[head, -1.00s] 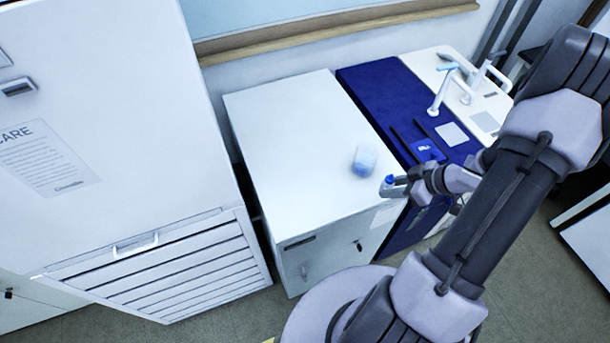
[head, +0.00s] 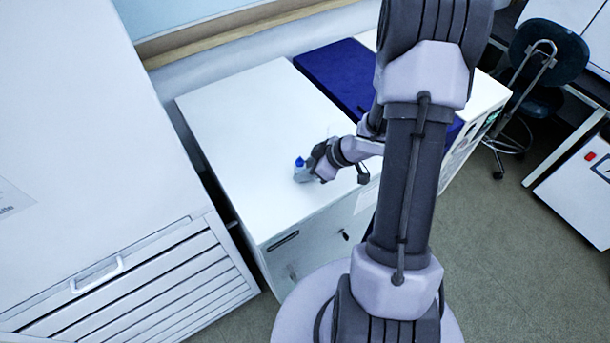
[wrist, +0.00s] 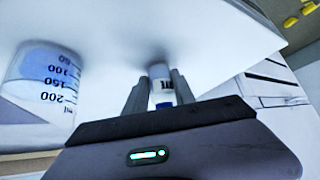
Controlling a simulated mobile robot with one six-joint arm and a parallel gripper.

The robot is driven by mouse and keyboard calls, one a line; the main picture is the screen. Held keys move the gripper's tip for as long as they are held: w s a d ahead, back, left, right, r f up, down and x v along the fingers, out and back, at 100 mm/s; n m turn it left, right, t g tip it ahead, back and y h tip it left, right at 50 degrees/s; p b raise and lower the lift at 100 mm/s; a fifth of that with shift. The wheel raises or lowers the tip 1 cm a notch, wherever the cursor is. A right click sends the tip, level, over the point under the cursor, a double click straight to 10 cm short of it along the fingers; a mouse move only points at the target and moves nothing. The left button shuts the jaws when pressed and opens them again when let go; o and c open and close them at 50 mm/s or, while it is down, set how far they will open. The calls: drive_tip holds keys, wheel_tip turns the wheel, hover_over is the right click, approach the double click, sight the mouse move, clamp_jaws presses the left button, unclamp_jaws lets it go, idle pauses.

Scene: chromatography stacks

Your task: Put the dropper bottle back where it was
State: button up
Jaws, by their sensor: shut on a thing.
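The dropper bottle (head: 302,176), small with a blue cap, is at my gripper (head: 314,168) over the white cabinet top in the head view. In the wrist view my gripper (wrist: 158,84) is shut on the bottle (wrist: 161,76), which sits between the two fingers with its blue part nearest the palm. The bottle is close to the top; I cannot tell whether it touches it. The white cabinet top (head: 240,120) lies under it.
A dark blue surface (head: 338,75) adjoins the cabinet. The cabinet top's left side is clear.

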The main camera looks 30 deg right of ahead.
drive_tip(key=shift+d+f, duration=0.1)
drive_tip(key=shift+f, duration=0.1)
drive_tip(key=shift+c, duration=0.2)
drive_tip(key=shift+f, duration=0.15)
drive_tip(key=o, duration=0.7)
